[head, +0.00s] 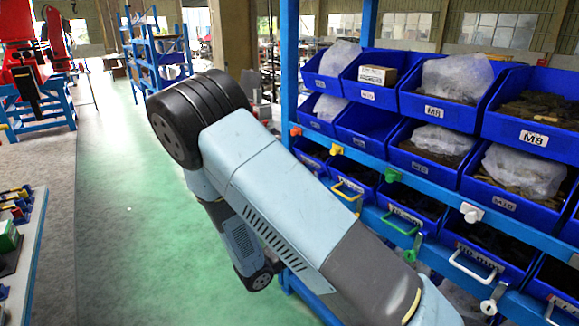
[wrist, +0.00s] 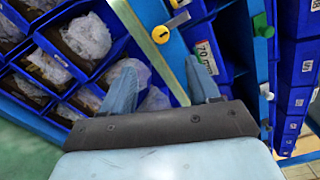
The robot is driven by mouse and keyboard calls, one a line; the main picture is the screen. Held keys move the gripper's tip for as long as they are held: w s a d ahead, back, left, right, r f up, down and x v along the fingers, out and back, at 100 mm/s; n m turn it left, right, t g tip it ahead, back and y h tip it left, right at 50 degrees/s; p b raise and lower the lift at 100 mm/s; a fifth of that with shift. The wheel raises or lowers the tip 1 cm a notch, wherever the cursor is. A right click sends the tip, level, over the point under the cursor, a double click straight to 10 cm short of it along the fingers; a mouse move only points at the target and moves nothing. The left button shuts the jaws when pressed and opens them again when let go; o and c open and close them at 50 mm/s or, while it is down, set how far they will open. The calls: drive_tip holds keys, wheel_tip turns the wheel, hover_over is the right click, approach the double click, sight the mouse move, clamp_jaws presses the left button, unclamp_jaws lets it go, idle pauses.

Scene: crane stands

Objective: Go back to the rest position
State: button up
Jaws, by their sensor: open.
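My gripper (wrist: 162,68) shows in the wrist view with its two light blue fingers wide apart. Nothing is held between them. Behind the fingers are a blue rack post and blue bins, some with clear plastic bags inside. I cannot tell how far the fingertips are from the rack. In the head view my arm crosses the middle and runs to the lower right, in front of the rack. The gripper itself is not seen there.
A blue rack (head: 289,60) with rows of blue bins (head: 405,165) fills the right side. Coloured handles (head: 470,265) stick out from its lower rows. Green floor (head: 115,200) is open on the left. A workbench (head: 30,225) edges the far left, and another blue rack (head: 155,50) stands behind.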

drive_tip(key=s+d+r+m+g+y, duration=0.3)
drive_tip(key=s+d+r+m+g, duration=0.25)
drive_tip(key=m, duration=0.45)
drive_tip(key=s+d+r+m+g+y, duration=0.3)
drive_tip(key=d+r+m+g, duration=0.25)
drive_tip(key=r+m, duration=0.4)
drive_tip(key=s+d+r+m+t+y, duration=0.1)
drive_tip(key=s+r+m+t+y, duration=0.6)
drive_tip(key=s+r+m, duration=0.6)
drive_tip(key=shift+s+d+r+m+y, duration=0.2)
drive_tip(key=shift+r+m+y, duration=0.8)
drive_tip(key=shift+r+m, duration=1.55)
drive_tip(key=shift+f+m, duration=0.5)
